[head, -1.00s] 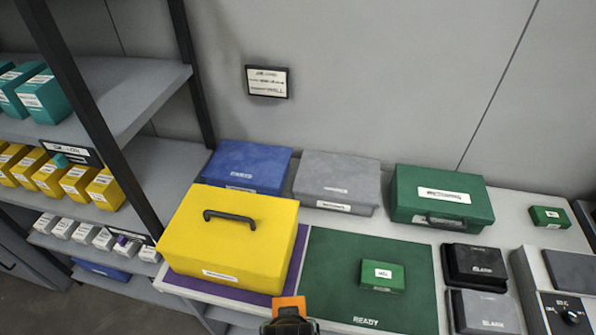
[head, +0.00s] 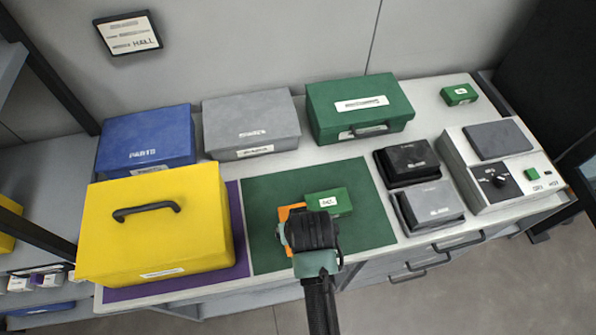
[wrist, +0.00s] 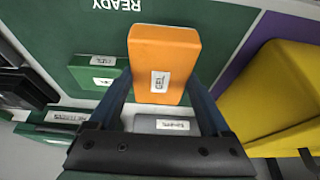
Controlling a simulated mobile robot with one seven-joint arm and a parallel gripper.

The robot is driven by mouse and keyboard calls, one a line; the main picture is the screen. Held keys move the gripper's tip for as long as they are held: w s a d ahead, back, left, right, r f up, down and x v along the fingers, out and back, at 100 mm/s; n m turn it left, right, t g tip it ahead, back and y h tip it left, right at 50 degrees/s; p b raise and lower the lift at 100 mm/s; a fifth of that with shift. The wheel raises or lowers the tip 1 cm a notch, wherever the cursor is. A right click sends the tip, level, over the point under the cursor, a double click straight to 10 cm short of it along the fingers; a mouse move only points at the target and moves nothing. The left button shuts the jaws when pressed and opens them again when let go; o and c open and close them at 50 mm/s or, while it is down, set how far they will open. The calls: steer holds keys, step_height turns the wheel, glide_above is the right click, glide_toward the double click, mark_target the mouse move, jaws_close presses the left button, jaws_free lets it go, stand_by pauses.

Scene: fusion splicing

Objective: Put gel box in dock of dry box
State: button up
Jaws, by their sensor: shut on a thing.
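My gripper (head: 306,230) is shut on an orange box (head: 288,212). In the wrist view the orange box (wrist: 165,57) sits between the two fingers, with a small white label that I cannot read surely. It is over the green READY mat (head: 265,185), left of a small green box (head: 340,200). I cannot tell how high it is. No label reading "dry box" is legible, so I cannot tell which box that is; large yellow (head: 155,235), blue (head: 147,138), grey (head: 250,115) and green (head: 360,98) boxes stand on the bench.
A purple mat (head: 238,230) lies under the yellow box. Black (head: 408,158) and grey (head: 430,203) small boxes stand right of the green mat, beside a device with a knob (head: 500,172). Another small green box (head: 459,94) is at the back right.

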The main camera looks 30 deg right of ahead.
steer(key=shift+f, duration=1.8)
steer(key=shift+f, duration=0.2)
steer(key=o, duration=1.6)
steer(key=shift+c, duration=0.2)
steer(key=shift+r, duration=0.1)
steer(key=shift+r, duration=0.2)
steer(key=v, duration=1.1)
steer(key=shift+s+a+r, duration=0.1)
steer(key=shift+s+r, duration=0.15)
steer(key=shift+r, duration=0.1)
